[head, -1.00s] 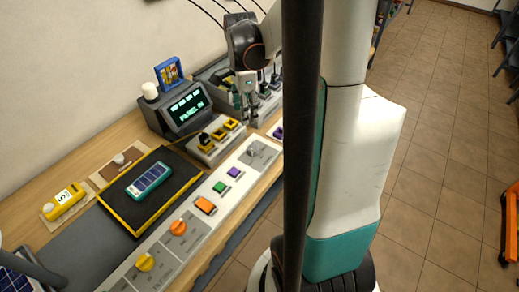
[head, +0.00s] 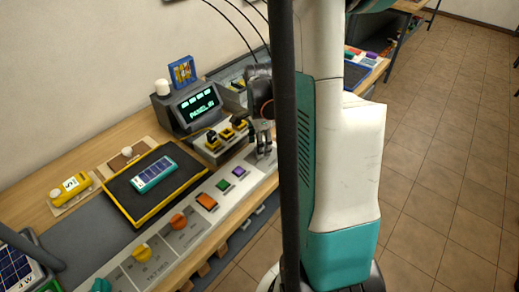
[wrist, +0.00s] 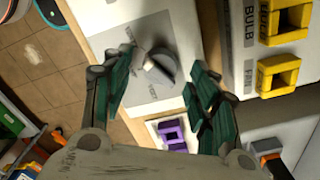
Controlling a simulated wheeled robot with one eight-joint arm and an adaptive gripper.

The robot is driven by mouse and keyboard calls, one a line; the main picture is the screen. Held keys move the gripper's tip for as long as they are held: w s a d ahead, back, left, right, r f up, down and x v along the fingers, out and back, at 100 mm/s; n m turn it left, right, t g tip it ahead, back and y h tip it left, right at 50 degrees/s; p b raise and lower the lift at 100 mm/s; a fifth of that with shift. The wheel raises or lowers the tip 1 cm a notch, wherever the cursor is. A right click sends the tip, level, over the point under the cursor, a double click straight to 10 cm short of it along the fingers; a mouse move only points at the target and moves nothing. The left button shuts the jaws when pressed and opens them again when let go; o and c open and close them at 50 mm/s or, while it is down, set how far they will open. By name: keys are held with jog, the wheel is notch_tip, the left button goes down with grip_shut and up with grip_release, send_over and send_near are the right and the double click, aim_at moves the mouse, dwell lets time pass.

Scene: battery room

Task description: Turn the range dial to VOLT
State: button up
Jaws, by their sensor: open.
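A grey dial (wrist: 158,66) with a pale bar-shaped grip sits on a grey label plate (wrist: 140,92) in the wrist view. Small print stands around it, too small and turned to read surely. My gripper (wrist: 155,88) is open, with its green fingers on the left and right of the dial; I cannot tell whether they touch it. In the head view my gripper (head: 263,148) is low over the far end of the white control strip (head: 190,237) and mostly hides the dial there.
On the strip are a purple button (head: 239,172), a green button (head: 223,185), an orange switch (head: 207,201), an orange knob (head: 178,221) and a yellow knob (head: 142,254). A display (head: 200,112) is behind.

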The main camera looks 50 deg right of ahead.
jog(key=shift+f, duration=0.75)
jog(key=shift+c, duration=0.6)
jog(key=c, duration=1)
